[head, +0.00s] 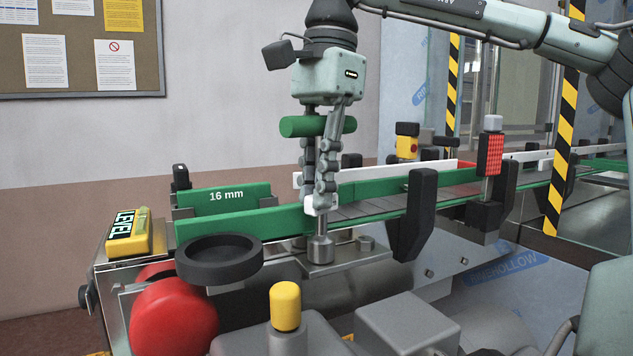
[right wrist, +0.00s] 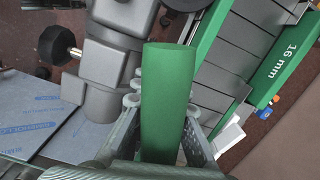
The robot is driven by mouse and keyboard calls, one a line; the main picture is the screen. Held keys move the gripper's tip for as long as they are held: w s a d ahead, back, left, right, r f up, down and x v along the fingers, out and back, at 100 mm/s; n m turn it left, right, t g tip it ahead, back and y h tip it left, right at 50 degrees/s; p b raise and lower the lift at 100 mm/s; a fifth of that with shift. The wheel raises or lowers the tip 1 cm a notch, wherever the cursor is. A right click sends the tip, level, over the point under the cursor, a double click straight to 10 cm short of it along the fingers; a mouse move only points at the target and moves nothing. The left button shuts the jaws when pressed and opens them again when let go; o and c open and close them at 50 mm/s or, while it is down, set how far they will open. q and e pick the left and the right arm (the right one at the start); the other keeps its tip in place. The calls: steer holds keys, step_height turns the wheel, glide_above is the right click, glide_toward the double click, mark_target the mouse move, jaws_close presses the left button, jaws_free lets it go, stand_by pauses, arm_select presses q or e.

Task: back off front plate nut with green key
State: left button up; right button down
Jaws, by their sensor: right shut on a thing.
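The green key has a green cross handle (head: 296,126) at the top and a grey shaft ending in a wide socket (head: 321,249). It stands upright, with the socket down at a grey metal plate (head: 350,262) beside the conveyor. The front plate nut is not visible; the socket covers that spot. My right gripper (head: 321,205) points down and is shut on the key's shaft, below the handle. In the right wrist view the green handle (right wrist: 167,105) fills the middle and hides the socket. My left gripper is not in view.
A small grey stud (head: 366,243) stands on the plate right of the socket. Green guide rails (head: 245,223) run along the conveyor, one marked 16 mm. A black ring (head: 219,259), a red wheel (head: 173,318), a yellow-topped knob (head: 285,306) and a black bracket (head: 420,215) stand close by.

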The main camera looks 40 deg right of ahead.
mark_target(318, 133)
steer(key=n, duration=0.3)
steer(key=shift+s, duration=0.1)
steer(key=shift+m, duration=0.4)
steer(key=shift+r, duration=3)
